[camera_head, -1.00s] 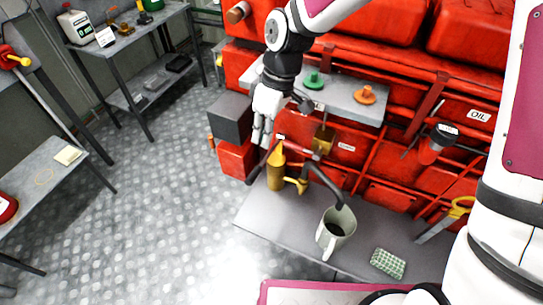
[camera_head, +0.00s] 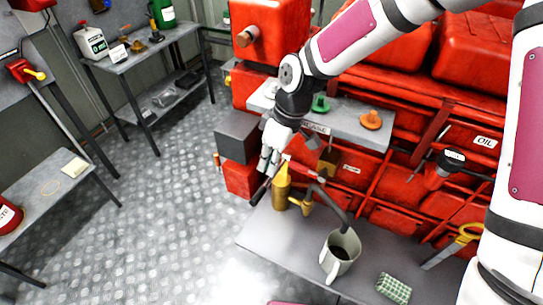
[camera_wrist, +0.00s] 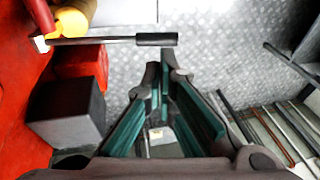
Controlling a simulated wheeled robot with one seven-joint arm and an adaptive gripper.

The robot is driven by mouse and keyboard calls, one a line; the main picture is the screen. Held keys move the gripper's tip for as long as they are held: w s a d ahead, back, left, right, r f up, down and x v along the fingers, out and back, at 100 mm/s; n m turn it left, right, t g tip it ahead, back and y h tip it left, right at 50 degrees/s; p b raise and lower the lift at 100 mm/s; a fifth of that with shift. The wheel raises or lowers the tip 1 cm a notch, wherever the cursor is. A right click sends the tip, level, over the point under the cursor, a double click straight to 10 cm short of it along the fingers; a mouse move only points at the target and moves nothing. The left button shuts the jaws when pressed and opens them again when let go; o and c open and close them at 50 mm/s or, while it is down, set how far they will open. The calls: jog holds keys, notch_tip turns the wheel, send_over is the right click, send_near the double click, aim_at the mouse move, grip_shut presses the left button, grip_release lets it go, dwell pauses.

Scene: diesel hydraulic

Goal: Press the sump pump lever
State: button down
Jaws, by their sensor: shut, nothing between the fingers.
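The sump pump lever is a thin rod with a dark grip (camera_head: 259,193), slanting out beside a brass-yellow pump body (camera_head: 281,191) at the engine's front left. In the wrist view the dark grip (camera_wrist: 156,39) lies crosswise just past my fingertips, with the yellow body (camera_wrist: 76,20) at upper left. My gripper (camera_head: 267,166) points down just above the lever, and its fingers come together at the tips (camera_wrist: 161,66). It holds nothing. I cannot tell whether the tips touch the grip.
A grey box (camera_head: 237,136) on the red engine stands close left of my gripper. A grey shelf (camera_head: 345,121) with funnels is to its right. Below is a bench (camera_head: 285,240) with a jug (camera_head: 340,256).

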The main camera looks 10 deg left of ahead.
aim_at(258, 194)
jog(key=p+x, duration=0.1)
jog(key=x, duration=0.8)
